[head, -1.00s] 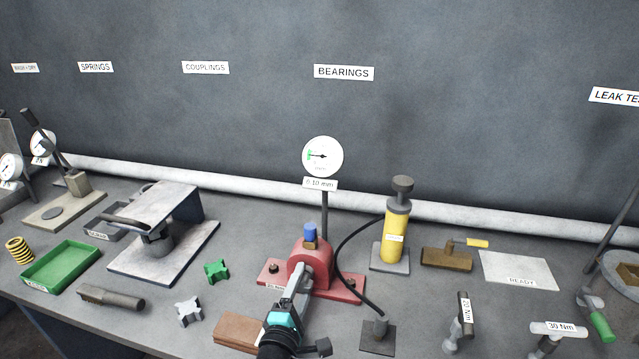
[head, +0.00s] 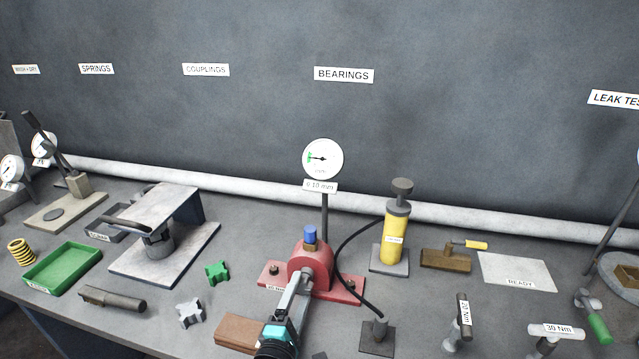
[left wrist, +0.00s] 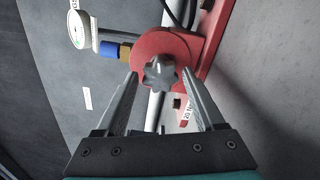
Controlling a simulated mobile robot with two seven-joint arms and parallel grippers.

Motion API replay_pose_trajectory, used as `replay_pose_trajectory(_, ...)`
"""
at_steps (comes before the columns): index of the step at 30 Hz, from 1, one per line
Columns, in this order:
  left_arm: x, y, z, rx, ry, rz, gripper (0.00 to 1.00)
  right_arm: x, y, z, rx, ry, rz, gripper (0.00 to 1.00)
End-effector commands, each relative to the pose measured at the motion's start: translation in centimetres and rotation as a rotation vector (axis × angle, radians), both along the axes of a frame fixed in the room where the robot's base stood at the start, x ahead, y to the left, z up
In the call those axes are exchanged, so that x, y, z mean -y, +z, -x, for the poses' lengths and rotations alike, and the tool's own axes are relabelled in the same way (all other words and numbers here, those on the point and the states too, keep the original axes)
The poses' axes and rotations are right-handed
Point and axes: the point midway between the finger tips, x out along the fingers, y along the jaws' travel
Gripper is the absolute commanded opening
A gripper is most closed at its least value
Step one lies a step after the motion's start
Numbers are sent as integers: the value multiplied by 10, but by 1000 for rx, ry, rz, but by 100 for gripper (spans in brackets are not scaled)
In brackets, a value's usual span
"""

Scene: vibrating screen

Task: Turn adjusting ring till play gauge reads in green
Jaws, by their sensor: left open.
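The adjusting ring (left wrist: 160,74) is a grey, lobed knob on the face of the red bearing housing (head: 311,264). My left gripper (left wrist: 160,77) is open, with one finger on each side of the ring; I cannot tell whether either touches it. In the head view my left gripper (head: 299,279) reaches the front of the housing and hides the ring. The play gauge (head: 323,159) is a white dial on a post behind the housing. Its needle points left, towards the green band on the left side. My right gripper is not in view.
A yellow hand pump (head: 396,235) stands right of the housing, its black hose curving past it. A brown block (head: 240,333) lies left of my gripper. Green (head: 217,271) and grey (head: 189,312) star-shaped couplings lie further left. A 20 Nm tool (head: 463,320) stands right.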

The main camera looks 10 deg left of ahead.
Motion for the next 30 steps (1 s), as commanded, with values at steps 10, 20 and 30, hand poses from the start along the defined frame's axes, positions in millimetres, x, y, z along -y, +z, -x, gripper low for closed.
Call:
replay_pose_trajectory(10, -1, 0, 29, -2, -1, 1, 70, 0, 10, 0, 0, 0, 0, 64)
replay_pose_trajectory(20, -1, 0, 37, 0, 0, 1, 70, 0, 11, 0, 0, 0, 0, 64)
replay_pose_trajectory(30, -1, 0, 36, 0, 0, 1, 88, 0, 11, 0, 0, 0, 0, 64)
